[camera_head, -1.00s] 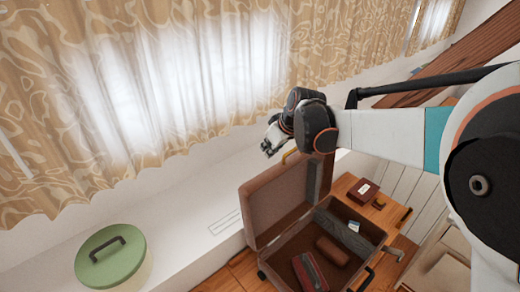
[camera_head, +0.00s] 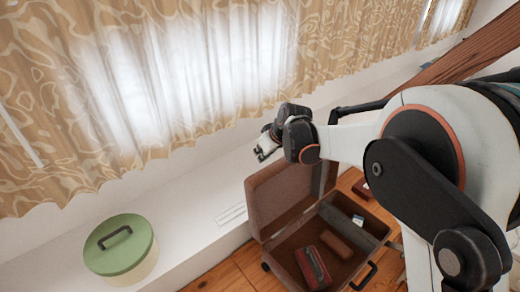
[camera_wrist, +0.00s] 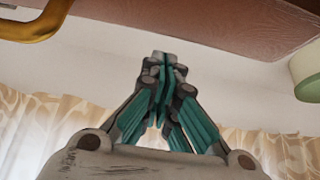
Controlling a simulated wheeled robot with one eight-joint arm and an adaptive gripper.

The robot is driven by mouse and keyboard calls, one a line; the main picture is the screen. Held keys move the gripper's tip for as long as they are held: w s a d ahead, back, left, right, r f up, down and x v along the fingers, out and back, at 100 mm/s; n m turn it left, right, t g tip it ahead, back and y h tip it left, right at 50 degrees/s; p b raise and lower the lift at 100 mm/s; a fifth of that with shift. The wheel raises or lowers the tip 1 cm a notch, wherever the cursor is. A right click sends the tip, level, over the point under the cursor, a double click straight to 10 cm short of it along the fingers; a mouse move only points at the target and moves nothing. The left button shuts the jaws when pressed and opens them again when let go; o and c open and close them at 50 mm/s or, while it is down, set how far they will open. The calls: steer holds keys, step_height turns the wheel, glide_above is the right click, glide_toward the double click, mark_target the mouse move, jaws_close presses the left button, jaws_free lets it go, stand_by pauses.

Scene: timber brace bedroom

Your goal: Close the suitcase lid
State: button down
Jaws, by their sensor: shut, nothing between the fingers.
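The brown suitcase (camera_head: 300,228) stands open in the head view, its lid (camera_head: 272,203) raised and leaning toward the window side. Inside its base lie a red item (camera_head: 312,266), a brown roll (camera_head: 337,246) and a grey item with a white label (camera_head: 357,219). My gripper (camera_head: 262,152) is shut and empty, near the top edge of the lid on its window side. In the wrist view my gripper (camera_wrist: 165,62) shows closed fingers, with the brown lid surface (camera_wrist: 215,18) beyond them and a yellow handle (camera_wrist: 38,22) at upper left. Contact with the lid cannot be told.
A green-lidded round container (camera_head: 120,248) stands on the white ledge (camera_head: 190,235) at left; it also shows in the wrist view (camera_wrist: 308,72). Patterned curtains (camera_head: 150,90) hang behind. A dark red box (camera_head: 362,188) lies right of the suitcase. My arm covers the right side.

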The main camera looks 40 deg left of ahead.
steer(key=shift+s+d+r, duration=0.1)
steer(key=shift+s+d, duration=0.1)
steer(key=shift+d, duration=0.35)
steer(key=shift+s+d+r, duration=0.1)
steer(key=shift+s+d, duration=0.05)
steer(key=shift+d, duration=0.35)
